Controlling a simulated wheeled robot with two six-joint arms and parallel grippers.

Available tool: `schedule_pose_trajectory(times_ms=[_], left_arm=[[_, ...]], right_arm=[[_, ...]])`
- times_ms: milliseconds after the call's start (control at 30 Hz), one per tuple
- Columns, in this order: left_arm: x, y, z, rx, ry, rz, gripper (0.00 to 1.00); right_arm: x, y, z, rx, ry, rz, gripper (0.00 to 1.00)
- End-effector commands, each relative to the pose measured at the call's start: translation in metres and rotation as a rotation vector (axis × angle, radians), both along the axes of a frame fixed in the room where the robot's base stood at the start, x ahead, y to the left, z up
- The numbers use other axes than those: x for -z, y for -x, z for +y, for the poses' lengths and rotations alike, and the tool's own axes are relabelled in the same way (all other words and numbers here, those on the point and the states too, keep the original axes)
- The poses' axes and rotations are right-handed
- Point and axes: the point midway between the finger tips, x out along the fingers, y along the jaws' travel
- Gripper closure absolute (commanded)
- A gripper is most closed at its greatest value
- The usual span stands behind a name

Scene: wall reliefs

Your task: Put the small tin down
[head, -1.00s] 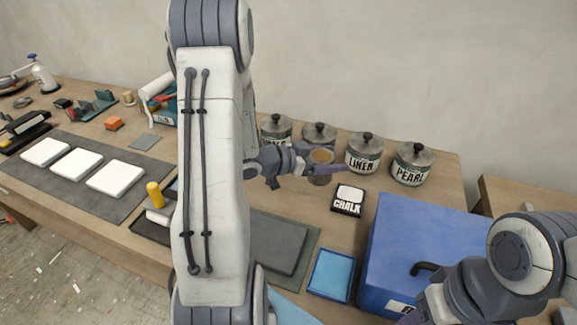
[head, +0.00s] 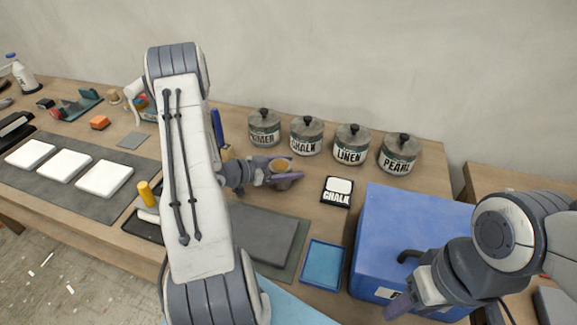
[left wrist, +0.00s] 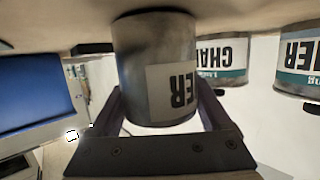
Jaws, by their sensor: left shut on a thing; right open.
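The small tin (head: 280,164) is a grey metal can with a brown top. It is held in front of the PRIMER and CHALK jars. My left gripper (head: 286,178) is shut around its sides. In the left wrist view, which is upside down, the tin (left wrist: 157,65) sits between the fingers of my left gripper (left wrist: 160,112); its pale label shows letters ending in "ER". Its base is at or very near the wooden table (head: 310,212); I cannot tell if they touch. My right gripper (head: 400,304) is open and empty at the front of the blue box.
Lidded jars PRIMER (head: 264,128), CHALK (head: 306,135), LINEN (head: 351,144) and PEARL (head: 398,154) stand along the wall. A CHALK card (head: 337,191) lies right of the tin. A blue box (head: 420,230) and a blue tray (head: 322,265) are nearer.

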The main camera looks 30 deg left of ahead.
Motion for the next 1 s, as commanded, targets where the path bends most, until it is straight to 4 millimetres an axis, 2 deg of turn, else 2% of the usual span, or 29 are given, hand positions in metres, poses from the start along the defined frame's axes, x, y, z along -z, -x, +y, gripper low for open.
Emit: schedule_pose_trajectory(times_ms=[200, 233, 267, 633, 767, 1000], left_arm=[[0.004, 0.000, 0.000, 0.000, 0.001, -0.001, 0.95], [0.003, 0.000, 0.000, 0.000, 0.000, 0.000, 0.11], [0.003, 0.000, 0.000, 0.000, 0.000, 0.000, 0.00], [-0.001, 0.004, 0.003, -0.003, 0.000, 0.000, 0.00], [-0.007, 0.021, 0.015, -0.006, -0.002, -0.001, 0.00], [-0.023, 0.064, 0.042, -0.006, -0.003, -0.002, 0.00]], right_arm=[[0.003, 0.000, 0.000, 0.000, 0.000, 0.000, 0.45], [0.002, 0.000, 0.000, 0.000, 0.000, 0.000, 0.45], [0.002, 0.000, 0.000, 0.000, 0.000, 0.000, 0.45], [0.001, 0.000, 0.000, 0.000, 0.000, 0.000, 0.45], [0.005, 0.000, 0.000, 0.000, 0.000, 0.000, 0.45], [0.010, 0.000, 0.000, 0.000, 0.000, 0.000, 0.45]])
